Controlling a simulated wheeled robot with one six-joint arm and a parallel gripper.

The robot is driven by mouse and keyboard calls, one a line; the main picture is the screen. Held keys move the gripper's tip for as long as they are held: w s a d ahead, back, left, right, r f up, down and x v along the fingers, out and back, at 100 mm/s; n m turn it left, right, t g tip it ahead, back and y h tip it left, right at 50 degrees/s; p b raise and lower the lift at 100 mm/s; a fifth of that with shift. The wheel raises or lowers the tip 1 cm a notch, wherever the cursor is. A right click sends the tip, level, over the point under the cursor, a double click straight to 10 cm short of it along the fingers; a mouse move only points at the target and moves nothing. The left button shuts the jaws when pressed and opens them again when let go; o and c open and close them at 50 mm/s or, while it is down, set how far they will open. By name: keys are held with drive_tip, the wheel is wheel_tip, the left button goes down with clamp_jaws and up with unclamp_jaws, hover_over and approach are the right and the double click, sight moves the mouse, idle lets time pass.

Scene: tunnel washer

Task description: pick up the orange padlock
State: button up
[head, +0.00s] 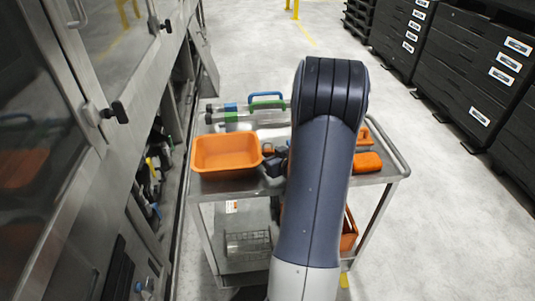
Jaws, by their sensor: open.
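My gripper (274,161) shows as a small dark shape low over the cart top, just right of the orange tray. It is open, and my arm hides part of it. A small orange bit (267,148) shows right by it, perhaps the padlock, but too small to be sure. Right of my arm, an orange rounded block (368,163) lies on the cart, with another orange piece (364,136) behind it. I cannot tell whether either is the padlock. My arm covers the middle of the cart top.
The orange tray (226,153) sits on the left of the metal cart (224,186). Long clear tools with blue and green parts (245,113) lie at the back. A wire basket (248,244) is on the lower shelf. A steel machine (95,60) stands left, black crates (459,62) right.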

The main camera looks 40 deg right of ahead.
drive_tip(key=c, duration=0.8)
drive_tip(key=shift+r, duration=0.15)
wheel_tip(320, 180, up, 18)
drive_tip(key=p, duration=0.5)
